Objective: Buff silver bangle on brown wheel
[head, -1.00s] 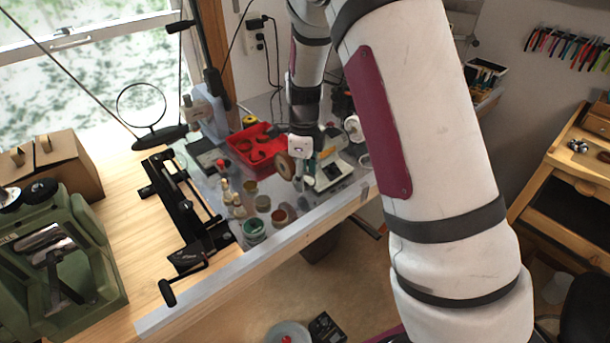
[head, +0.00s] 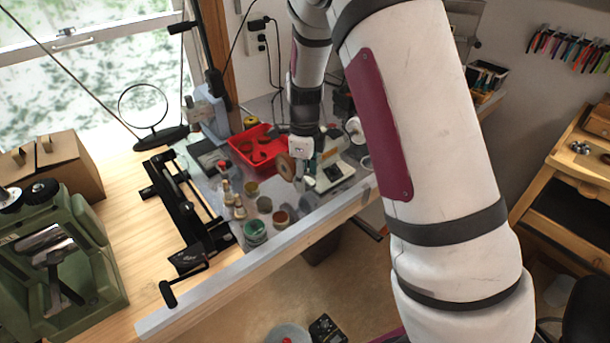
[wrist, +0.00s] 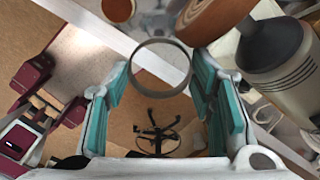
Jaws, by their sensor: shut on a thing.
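My gripper (wrist: 160,76) is shut on the silver bangle (wrist: 134,84), a thin grey ring held between its teal-padded fingers in the wrist view. The brown wheel (wrist: 212,18) is at the top of that view, just beyond the bangle's upper right edge. The two look very close, and I cannot tell whether they touch. In the head view the brown wheel (head: 286,168) shows beside my gripper at the bench's front part. The bangle cannot be made out in the head view.
A grey motor body (wrist: 275,50) stands close on the right in the wrist view. A red tray (head: 258,158), small jars (head: 255,230) and a black slide tool (head: 183,200) stand to the wheel's left.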

